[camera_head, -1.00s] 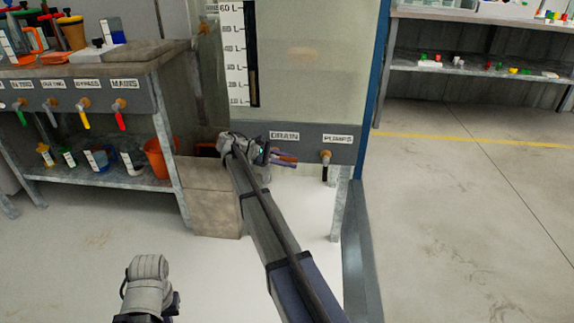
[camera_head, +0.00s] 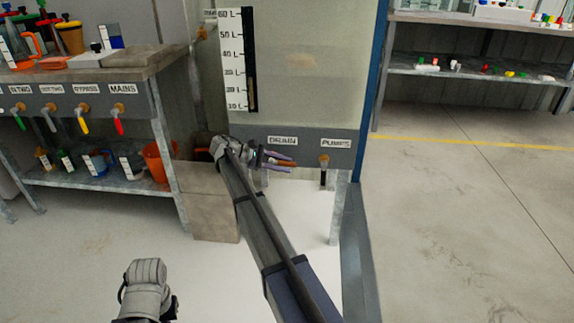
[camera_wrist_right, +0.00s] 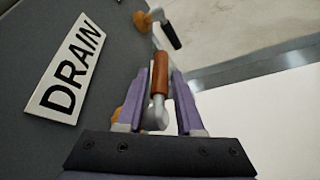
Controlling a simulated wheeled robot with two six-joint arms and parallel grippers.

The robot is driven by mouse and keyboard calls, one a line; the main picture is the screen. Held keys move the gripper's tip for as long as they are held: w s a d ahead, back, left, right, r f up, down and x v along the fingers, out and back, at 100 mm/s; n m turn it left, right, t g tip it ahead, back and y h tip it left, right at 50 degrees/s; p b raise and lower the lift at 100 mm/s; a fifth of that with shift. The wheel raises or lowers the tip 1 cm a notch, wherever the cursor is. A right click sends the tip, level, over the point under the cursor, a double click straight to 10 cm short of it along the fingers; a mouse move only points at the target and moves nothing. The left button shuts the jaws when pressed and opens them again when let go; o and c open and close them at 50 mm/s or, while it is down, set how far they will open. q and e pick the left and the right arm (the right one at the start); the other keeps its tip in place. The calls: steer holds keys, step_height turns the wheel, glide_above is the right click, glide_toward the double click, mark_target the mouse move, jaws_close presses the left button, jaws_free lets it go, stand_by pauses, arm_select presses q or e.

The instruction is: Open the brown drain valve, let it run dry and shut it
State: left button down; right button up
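The brown drain valve handle (camera_wrist_right: 160,73) lies between the two purple fingers of my right gripper (camera_wrist_right: 160,85) in the right wrist view. The fingers stand apart with a gap beside the handle, so the gripper is open around it. In the head view my right gripper (camera_head: 283,161) is in front of the grey panel under the DRAIN label (camera_head: 283,141). The brown handle (camera_head: 287,164) points sideways to the right there. The valve body is partly hidden by the gripper. My left wrist shows at the bottom left of the head view; its fingers cannot be made out.
The PUMPS valve (camera_head: 323,170) with a black hanging handle is to the right of the drain valve. A tank with a litre scale (camera_head: 233,60) stands above. A bench with several coloured valves (camera_head: 80,118) is at left. Open floor (camera_head: 470,220) lies at right.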

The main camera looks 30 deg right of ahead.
steer(key=p+v, duration=0.2)
steer(key=v, duration=0.3)
steer(key=shift+a+r, duration=0.15)
steer(key=shift+r, duration=0.1)
steer(key=shift+w+a, duration=0.15)
steer(key=shift+a, duration=0.15)
steer(key=s+a+f+m+t+y+p, duration=0.15)
steer(key=s+a+t+y+p, duration=0.7)
steer(key=s+a, duration=2.4)
step_height(320, 180, up, 37)
steer(key=g+y+p, duration=0.2)
steer(key=g+p, duration=0.1)
steer(key=p, duration=3.7)
steer(key=shift+w+r+m+y+p, duration=0.2)
steer(key=shift+r+m+y+p, duration=0.05)
steer(key=shift+m+y+p, duration=0.1)
